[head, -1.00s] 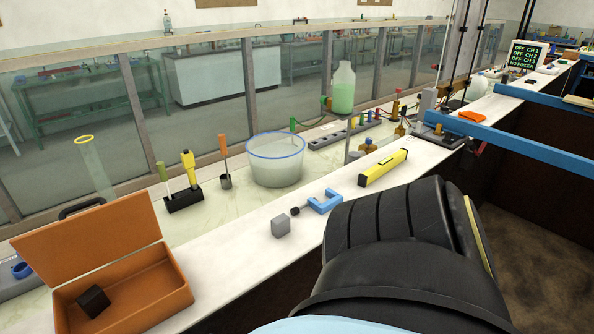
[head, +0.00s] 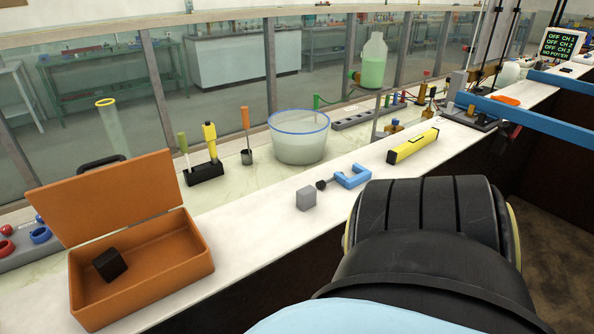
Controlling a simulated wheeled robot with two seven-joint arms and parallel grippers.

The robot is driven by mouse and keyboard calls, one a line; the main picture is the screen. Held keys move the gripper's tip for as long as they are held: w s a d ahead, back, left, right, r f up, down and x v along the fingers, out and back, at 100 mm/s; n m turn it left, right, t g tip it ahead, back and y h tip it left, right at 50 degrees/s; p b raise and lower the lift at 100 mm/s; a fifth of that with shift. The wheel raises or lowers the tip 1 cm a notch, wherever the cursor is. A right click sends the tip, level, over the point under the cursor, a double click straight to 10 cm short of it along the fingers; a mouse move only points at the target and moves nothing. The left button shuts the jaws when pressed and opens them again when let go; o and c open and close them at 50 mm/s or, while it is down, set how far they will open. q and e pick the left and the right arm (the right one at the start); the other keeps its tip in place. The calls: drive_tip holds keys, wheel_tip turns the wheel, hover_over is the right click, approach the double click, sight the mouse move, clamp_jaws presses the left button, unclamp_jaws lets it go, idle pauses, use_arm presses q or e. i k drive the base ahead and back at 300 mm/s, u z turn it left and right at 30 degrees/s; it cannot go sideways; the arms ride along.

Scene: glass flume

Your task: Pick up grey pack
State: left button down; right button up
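A small grey cube-shaped block (head: 306,198), the likely grey pack, sits on the white bench ledge left of the blue clamp (head: 352,177). The clamp's dark screw end lies close beside it. Neither of my grippers shows in the head view. A large black rounded part of my own body fills the lower right and stands in front of the ledge's near edge there.
An open orange box (head: 196,242) holds a dark block (head: 110,264) at the left. A yellow level (head: 412,146) lies right of the clamp. A clear tub (head: 299,145) stands behind. Ledge between box and grey block is bare.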

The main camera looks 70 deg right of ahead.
sight(306, 197)
drive_tip(key=i, duration=0.35)
drive_tip(key=z, duration=2.6)
